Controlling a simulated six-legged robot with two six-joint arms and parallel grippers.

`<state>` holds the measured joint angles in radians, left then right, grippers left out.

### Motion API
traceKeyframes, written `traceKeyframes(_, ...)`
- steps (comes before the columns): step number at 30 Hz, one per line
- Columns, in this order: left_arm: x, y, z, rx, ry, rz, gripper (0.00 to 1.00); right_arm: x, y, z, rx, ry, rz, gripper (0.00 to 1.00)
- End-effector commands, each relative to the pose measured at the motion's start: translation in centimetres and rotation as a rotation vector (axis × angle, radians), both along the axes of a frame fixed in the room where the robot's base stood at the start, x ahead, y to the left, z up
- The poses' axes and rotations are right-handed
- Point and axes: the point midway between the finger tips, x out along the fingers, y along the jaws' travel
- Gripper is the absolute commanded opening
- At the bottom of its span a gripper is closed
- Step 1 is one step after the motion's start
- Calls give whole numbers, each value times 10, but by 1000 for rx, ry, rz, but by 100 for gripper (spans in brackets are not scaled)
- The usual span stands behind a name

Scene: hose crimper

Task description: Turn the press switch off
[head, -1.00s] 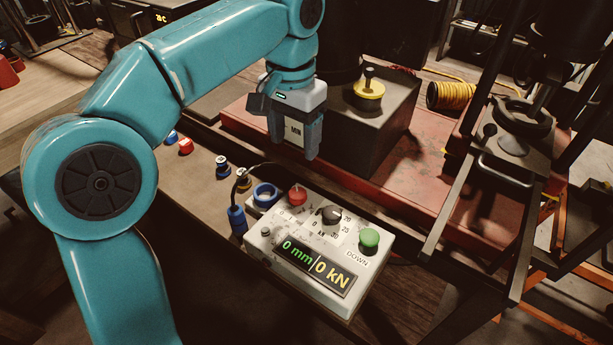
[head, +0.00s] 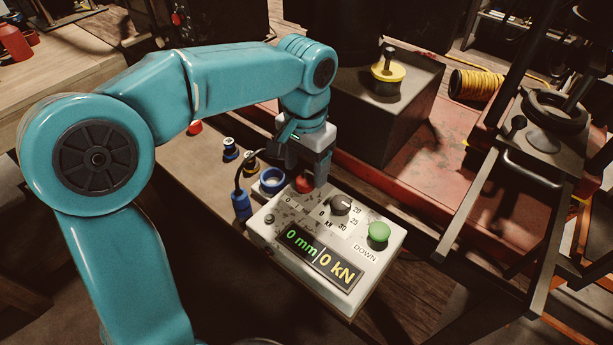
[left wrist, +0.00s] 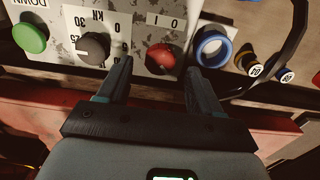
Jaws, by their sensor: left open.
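The press control box (head: 275,237) is pale and worn, with a lit display (head: 318,258) reading 0 mm and 0 kN. Its red switch knob (head: 304,185) sits at the box's far edge, partly hidden by my left gripper (head: 301,176). In the left wrist view the red knob (left wrist: 160,59) shows beside the marks 1 and 0. My left gripper (left wrist: 160,64) is open, with one finger on each side of the knob in that picture. I cannot tell whether the fingers touch it. My right gripper is not in view.
A black dial (head: 341,205) and a green DOWN button (head: 378,232) are on the same box. A blue ring (head: 271,181) and a blue connector with a cable (head: 241,205) stand beside it. The red press base (head: 420,180) lies behind.

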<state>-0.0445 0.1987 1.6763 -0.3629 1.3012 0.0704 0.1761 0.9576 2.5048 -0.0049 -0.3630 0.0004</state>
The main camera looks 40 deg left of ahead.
Motion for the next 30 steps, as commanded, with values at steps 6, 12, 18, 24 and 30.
traceKeyframes(6,1,0,-27,1,1,0,65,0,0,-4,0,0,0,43)
traceKeyframes(12,3,0,-31,1,-1,0,65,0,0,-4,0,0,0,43)
traceKeyframes(18,3,0,-30,0,-1,0,46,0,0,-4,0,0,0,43)
traceKeyframes(24,3,0,-30,0,-1,0,9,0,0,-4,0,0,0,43)
traceKeyframes(30,3,0,-30,0,-2,20,9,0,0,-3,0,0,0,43)
